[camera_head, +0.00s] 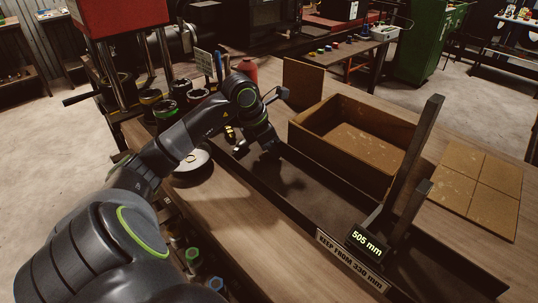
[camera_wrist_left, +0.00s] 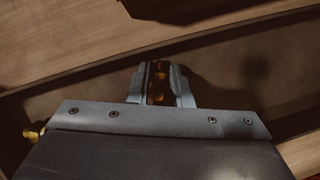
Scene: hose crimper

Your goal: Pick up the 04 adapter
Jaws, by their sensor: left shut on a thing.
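My left gripper (camera_head: 270,150) is over the dark measuring trough, near its far left end. In the left wrist view the same gripper (camera_wrist_left: 160,88) has its two fingers closed on a small brass-coloured adapter (camera_wrist_left: 159,84). The adapter sits upright between the fingers in that view, its sides hidden by them. No 04 marking is readable on it. In the head view the adapter is hidden by the gripper. My right gripper is not in view.
A wooden box (camera_head: 345,135) stands beside the trough (camera_head: 300,197). A display (camera_head: 366,240) reads 505 mm near upright dark posts. Another small yellow piece (camera_head: 230,133) lies left of the gripper. Flat brown tiles (camera_head: 480,185) lie right.

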